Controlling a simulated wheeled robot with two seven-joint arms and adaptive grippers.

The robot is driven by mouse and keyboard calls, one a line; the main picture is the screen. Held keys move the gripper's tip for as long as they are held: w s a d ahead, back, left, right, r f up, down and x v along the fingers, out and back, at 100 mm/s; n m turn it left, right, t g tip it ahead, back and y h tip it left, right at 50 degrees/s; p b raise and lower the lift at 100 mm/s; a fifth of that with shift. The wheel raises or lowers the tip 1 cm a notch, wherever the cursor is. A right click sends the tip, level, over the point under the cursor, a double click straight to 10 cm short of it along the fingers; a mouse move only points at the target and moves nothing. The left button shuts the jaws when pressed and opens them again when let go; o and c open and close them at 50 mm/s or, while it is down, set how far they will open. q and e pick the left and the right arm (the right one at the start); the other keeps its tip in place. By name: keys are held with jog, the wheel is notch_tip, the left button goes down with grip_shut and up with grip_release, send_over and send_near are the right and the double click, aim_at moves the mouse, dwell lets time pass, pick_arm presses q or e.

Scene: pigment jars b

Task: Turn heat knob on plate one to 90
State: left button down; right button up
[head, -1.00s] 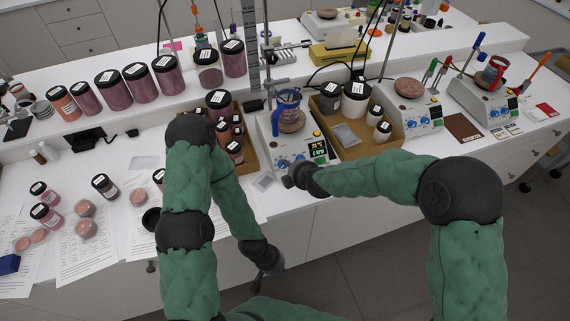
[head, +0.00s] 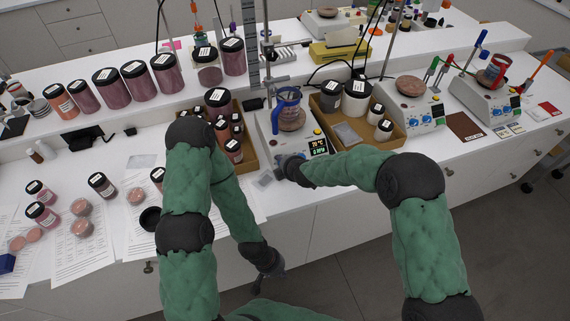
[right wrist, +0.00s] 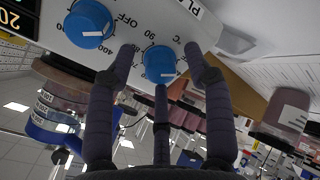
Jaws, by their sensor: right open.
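Plate one (head: 266,146) is a white hot plate with a lit display and blue knobs, at the middle of the bench. A blue-handled beaker (head: 287,114) stands on it. In the right wrist view the blue heat knob (right wrist: 160,63) sits beside a printed scale with 90 and °C; its white mark's reading is unclear. My right gripper (right wrist: 164,68) is open, its fingers spread around this knob; contact cannot be told. In the head view my right gripper (head: 287,167) hides part of the panel. My left gripper (head: 262,283) hangs before the bench's front edge; its jaws are unclear.
A second blue knob (right wrist: 90,22) is close beside the fingers in the right wrist view. Cardboard trays with jars flank plate one, the right tray (head: 365,143) nearest my right forearm. Two more hot plates stand to the right, one with a brown dish (head: 410,86).

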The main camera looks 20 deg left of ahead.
jog(key=shift+c, duration=0.2)
grip_shut()
jog(key=shift+m, duration=0.3)
